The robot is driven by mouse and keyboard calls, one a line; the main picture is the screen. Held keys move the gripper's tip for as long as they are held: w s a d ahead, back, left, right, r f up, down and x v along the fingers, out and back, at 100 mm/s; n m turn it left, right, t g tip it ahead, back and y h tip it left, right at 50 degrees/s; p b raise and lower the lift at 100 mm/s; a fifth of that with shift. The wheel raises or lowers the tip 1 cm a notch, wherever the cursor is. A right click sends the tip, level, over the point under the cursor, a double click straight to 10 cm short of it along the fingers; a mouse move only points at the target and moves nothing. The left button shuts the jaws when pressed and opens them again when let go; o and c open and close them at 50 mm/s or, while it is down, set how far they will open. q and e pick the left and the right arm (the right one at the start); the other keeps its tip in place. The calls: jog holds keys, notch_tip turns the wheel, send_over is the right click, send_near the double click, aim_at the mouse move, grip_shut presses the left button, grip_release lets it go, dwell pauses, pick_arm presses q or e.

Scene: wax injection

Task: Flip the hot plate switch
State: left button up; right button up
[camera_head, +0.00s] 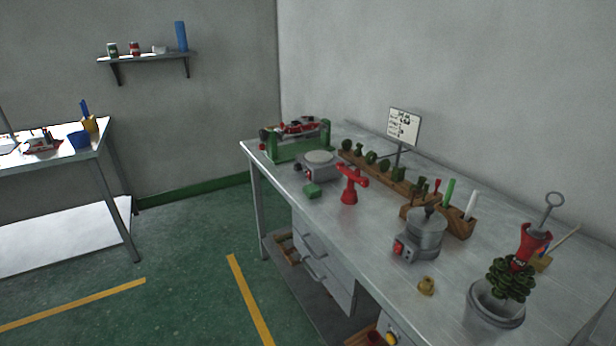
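A small grey unit with a pale round top (319,158), which looks like the hot plate, stands on the metal workbench (345,228) toward its far left part. A small red part, possibly its switch (309,175), shows on its front; its position is too small to tell. A lidded metal pot on a base (427,232) stands nearer, with a red switch-like part (399,248) on its front left. Neither of my grippers is in view.
A green block (312,190) and a red stand (350,187) are close to the round-topped unit. A green-framed machine (297,148) is behind it. Wooden racks (376,174) line the back. A bucket (494,318) stands at the near right. The green floor left of the workbench is open.

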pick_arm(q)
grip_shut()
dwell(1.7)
